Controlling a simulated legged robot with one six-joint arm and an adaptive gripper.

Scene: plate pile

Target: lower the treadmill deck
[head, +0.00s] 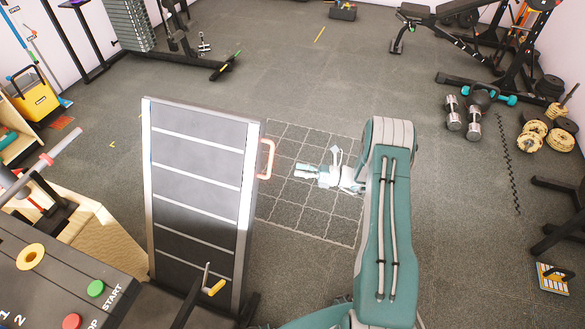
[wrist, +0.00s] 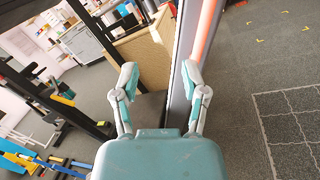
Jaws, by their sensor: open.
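The treadmill deck (head: 195,190) stands raised, nearly upright, in the head view, a dark panel with pale cross stripes and a silver frame. A salmon-coloured handle (head: 268,158) sticks out from its right edge. My gripper (head: 318,168) is open and empty to the right of the handle, with a visible gap. In the wrist view my gripper (wrist: 161,76) has its fingers spread. A long grey edge (wrist: 179,85) and an orange-red bar (wrist: 207,32) show beyond and near the right finger, probably the deck's side and handle. Contact cannot be told there.
A wooden box (head: 95,225) stands left of the deck. A marked floor grid (head: 310,215) lies clear under my gripper. Dumbbells (head: 473,125) lie far right.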

